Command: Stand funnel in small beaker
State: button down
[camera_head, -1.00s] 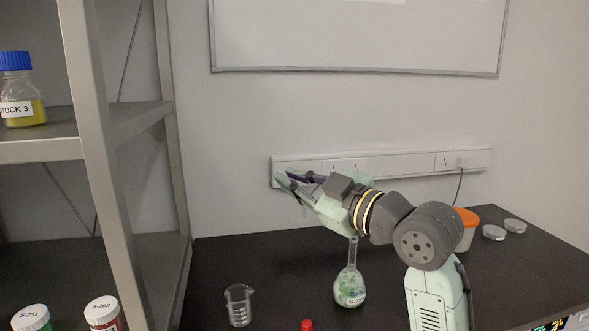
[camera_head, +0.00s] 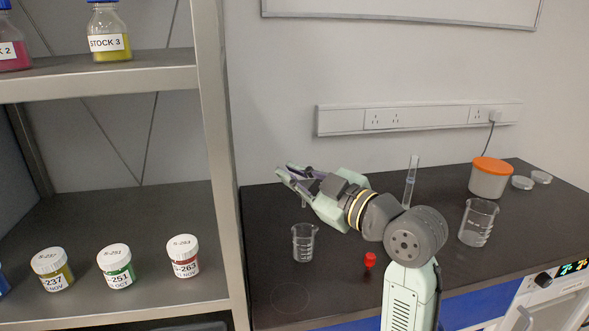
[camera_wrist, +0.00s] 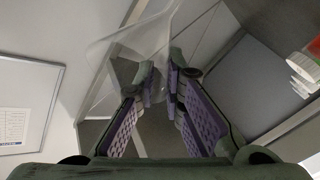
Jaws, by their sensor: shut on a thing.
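My gripper (camera_head: 285,174) is shut on a clear funnel, held above the bench near the wall. In the wrist view the transparent funnel (camera_wrist: 128,45) flares wide beyond the purple finger pads. In the head view the funnel is hard to make out at the fingertips. The small beaker (camera_head: 304,243), clear with white markings, stands upright on the black bench, below and slightly right of the fingertips in the picture. No contact shows between funnel and beaker.
A red-capped item (camera_head: 370,260) stands right of the small beaker. A clear upright tube (camera_head: 412,180) is partly hidden by my arm. A larger beaker (camera_head: 479,223) and an orange-lidded tub (camera_head: 490,178) are farther right. A shelf rack (camera_head: 222,160) stands close left.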

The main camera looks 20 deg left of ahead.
jog(key=shift+f+b, duration=1.7)
jog(key=shift+f, duration=0.95)
jog(key=shift+b, duration=0.35)
jog(key=shift+f+b, duration=2.95)
jog(key=shift+f, duration=0.15)
jog(key=c, duration=1.6)
grip_release()
jog(key=shift+c, duration=0.2)
jog(key=shift+d, duration=0.1)
jog(key=v, duration=1.2)
jog(key=shift+s+r, duration=0.1)
jog(key=shift+r, duration=0.1)
